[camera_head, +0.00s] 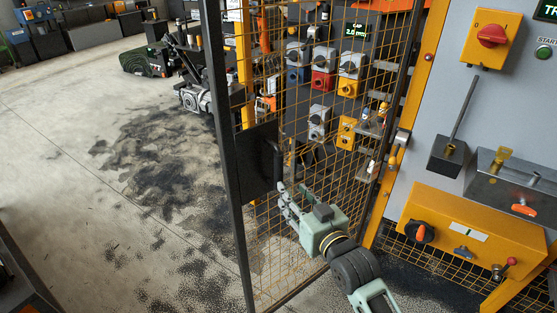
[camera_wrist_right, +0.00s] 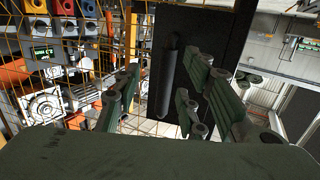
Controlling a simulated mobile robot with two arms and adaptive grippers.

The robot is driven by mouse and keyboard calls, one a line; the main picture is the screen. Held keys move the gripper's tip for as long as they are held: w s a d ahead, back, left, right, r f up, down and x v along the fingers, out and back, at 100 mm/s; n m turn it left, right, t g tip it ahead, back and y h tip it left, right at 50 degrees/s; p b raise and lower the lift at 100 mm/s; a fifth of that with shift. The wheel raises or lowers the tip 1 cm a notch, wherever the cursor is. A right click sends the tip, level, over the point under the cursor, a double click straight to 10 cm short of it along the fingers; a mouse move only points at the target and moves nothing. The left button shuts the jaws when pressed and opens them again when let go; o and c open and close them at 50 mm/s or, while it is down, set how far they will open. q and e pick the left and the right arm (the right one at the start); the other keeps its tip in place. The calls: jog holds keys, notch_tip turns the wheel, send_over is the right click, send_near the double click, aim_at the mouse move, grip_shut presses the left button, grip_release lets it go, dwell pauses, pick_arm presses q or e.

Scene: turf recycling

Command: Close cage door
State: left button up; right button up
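The cage door (camera_head: 228,170) has a dark frame with yellow wire mesh and fills the middle of the head view. Its left edge stands apart from the yellow post (camera_head: 243,60) behind it. A black plate (camera_head: 257,150) near that edge carries an upright dark handle (camera_head: 278,165). My right gripper (camera_head: 283,190) is at the handle's lower end. In the right wrist view, the handle (camera_wrist_right: 168,75) shows between the spread fingers of the right gripper (camera_wrist_right: 160,100), with gaps to both sides. Whether a finger touches it is unclear. My left gripper is not in view.
Behind the mesh are several grey, red, blue and yellow boxes (camera_head: 322,80). A grey panel with a red-knobbed yellow switch (camera_head: 491,38) and a yellow control box (camera_head: 470,232) stand at the right. The floor (camera_head: 80,150) at left is open, with dark crumbs.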

aim_at(281, 167)
jog(key=shift+t+y, duration=0.4)
jog(key=r, duration=0.3)
jog(key=a+r, duration=0.1)
jog(key=r, duration=0.1)
jog(key=shift+a+r, duration=0.1)
jog(key=shift+r, duration=0.3)
jog(key=p+x, duration=0.2)
jog(key=x, duration=0.5)
jog(key=shift+f, duration=0.15)
grip_shut()
